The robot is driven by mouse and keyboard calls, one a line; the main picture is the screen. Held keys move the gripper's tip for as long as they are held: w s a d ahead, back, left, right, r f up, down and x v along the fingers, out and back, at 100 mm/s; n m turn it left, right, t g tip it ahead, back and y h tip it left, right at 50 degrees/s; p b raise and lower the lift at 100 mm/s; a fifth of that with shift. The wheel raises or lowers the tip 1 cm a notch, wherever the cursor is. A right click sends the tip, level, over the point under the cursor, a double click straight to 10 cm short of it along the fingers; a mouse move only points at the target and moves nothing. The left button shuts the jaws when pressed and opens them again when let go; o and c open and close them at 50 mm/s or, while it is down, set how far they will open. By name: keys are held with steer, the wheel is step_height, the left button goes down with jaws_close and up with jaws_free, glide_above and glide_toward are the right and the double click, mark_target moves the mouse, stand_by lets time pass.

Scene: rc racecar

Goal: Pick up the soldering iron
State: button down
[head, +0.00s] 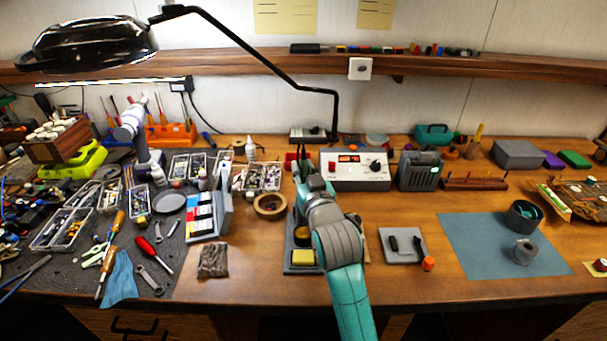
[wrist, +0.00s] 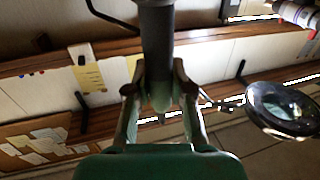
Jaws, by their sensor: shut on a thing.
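In the wrist view my gripper (wrist: 160,78) is shut on a dark grey, round-ended rod, which looks like the handle of the soldering iron (wrist: 157,38). The rod runs out of the top of the picture, so its far end is hidden. In the head view my teal and grey arm reaches over the bench, and my gripper (head: 302,168) is mostly hidden behind its wrist. The iron cannot be made out there. A grey stand base with a yellow sponge (head: 303,257) sits on the bench just left of my forearm.
A white station with a red display (head: 355,170) stands behind my arm. A tape roll (head: 270,206) lies to the left, and a grey pad with dark tools (head: 402,245) to the right. A black magnifier lamp (head: 90,43) hangs at upper left. The blue mat (head: 480,250) has free room.

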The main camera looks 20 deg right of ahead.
step_height(320, 180, up, 18)
stand_by(0.6)
steer(key=shift+f, duration=0.1)
